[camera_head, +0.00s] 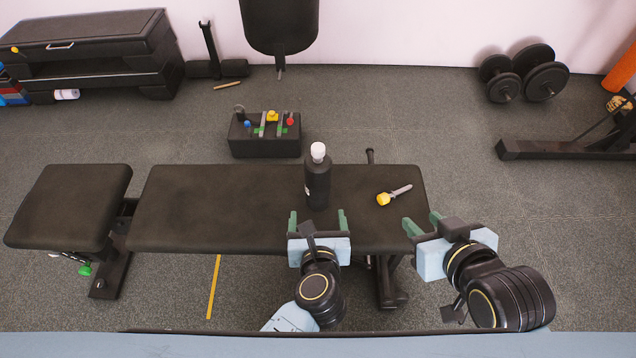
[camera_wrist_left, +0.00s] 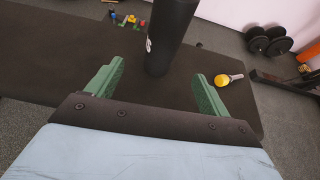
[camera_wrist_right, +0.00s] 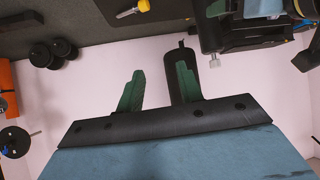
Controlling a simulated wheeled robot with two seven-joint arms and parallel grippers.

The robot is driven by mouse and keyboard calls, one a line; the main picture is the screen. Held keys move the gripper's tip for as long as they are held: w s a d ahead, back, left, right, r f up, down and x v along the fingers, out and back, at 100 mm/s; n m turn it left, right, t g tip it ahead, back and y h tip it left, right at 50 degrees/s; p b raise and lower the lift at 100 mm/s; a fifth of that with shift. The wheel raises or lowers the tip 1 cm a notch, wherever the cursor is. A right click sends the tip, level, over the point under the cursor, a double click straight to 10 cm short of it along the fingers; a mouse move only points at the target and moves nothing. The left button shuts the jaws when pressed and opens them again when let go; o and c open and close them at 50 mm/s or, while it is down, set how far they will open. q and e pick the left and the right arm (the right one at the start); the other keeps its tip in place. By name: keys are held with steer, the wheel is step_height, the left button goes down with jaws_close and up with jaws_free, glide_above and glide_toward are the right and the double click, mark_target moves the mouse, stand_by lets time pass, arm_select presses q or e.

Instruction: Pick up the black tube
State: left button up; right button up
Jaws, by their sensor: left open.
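The black tube (camera_head: 318,184), a bottle-like black cylinder with a white cap, stands upright on the black bench (camera_head: 215,205). It also shows in the left wrist view (camera_wrist_left: 172,32), standing just beyond the fingers, its top cut off. My left gripper (camera_head: 318,217) is open and empty on the near side of the tube, with its green fingers spread and the tube roughly centred ahead of the gap. My right gripper (camera_head: 422,221) is open and empty near the bench's right end; its parted fingers also show in the right wrist view (camera_wrist_right: 160,68).
A yellow-handled tool (camera_head: 394,195) lies on the bench right of the tube. Behind the bench, a dark box (camera_head: 264,147) holds several small tools. Dumbbells (camera_head: 540,75) sit on the floor at the back right. The bench left of the tube is clear.

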mark_target(318, 193)
arm_select(q)
steer(key=b+x, duration=0.2)
steer(key=x, duration=0.5)
steer(key=shift+w+b, duration=0.35)
steer(key=shift+b, duration=0.05)
steer(key=b+x, duration=0.1)
steer(key=x, duration=0.1)
steer(key=b+x, duration=0.1)
steer(key=x, duration=0.1)
steer(key=shift+w+d+r+b, duration=0.15)
steer(key=shift+w+d+b, duration=0.05)
steer(key=shift+w+b, duration=0.15)
steer(key=shift+w, duration=0.25)
arm_select(e)
steer(key=a+r+t+y, duration=0.1)
steer(key=r+t+y, duration=0.1)
steer(key=r+t, duration=0.5)
steer(key=w+a+r+t+y, duration=0.1)
steer(key=a+r+t+y, duration=0.1)
steer(key=r+t, duration=0.4)
steer(key=shift+a+r+n+t+y, duration=0.3)
steer(key=shift+r+t+y, duration=0.1)
steer(key=shift+r, duration=2.05)
arm_select(q)
steer(key=c, duration=1.2)
steer(key=shift+c, duration=1.2)
arm_select(e)
steer(key=shift+w, duration=0.1)
arm_select(q)
steer(key=shift+r, duration=0.1)
